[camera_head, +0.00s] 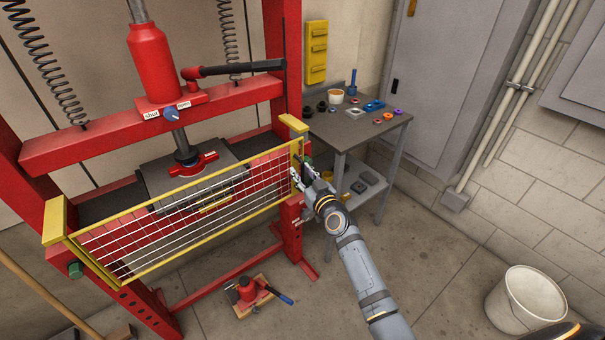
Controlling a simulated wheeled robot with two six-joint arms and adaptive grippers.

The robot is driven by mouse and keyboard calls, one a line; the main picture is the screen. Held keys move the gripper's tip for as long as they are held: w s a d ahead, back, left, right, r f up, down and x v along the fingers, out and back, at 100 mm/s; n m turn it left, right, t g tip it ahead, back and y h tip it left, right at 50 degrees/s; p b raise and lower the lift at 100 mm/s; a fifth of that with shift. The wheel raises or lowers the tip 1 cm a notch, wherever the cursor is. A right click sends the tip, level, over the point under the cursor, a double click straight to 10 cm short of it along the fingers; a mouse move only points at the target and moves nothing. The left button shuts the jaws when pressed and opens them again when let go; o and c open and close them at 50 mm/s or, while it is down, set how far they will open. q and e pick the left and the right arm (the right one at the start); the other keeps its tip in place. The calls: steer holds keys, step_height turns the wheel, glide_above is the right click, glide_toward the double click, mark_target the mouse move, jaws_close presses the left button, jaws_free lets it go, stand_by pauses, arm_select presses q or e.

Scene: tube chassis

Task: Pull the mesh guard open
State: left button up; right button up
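The mesh guard (185,222), a white wire grid in a yellow frame, stands across the front of the red press (105,140). It spans between the two red uprights and looks closed. My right gripper (297,172) is at the guard's right end, by the yellow end bar. Its fingertips are close to that bar and look a little apart. I cannot tell whether they grip it or only sit beside it. My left gripper is not in view.
A grey work table (350,132) with small parts and a cup stands behind my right gripper. A white bucket (525,300) stands at the lower right. The floor between is clear.

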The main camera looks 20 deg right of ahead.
jaws_close()
steer(key=shift+s, duration=0.1)
stand_by(0.5)
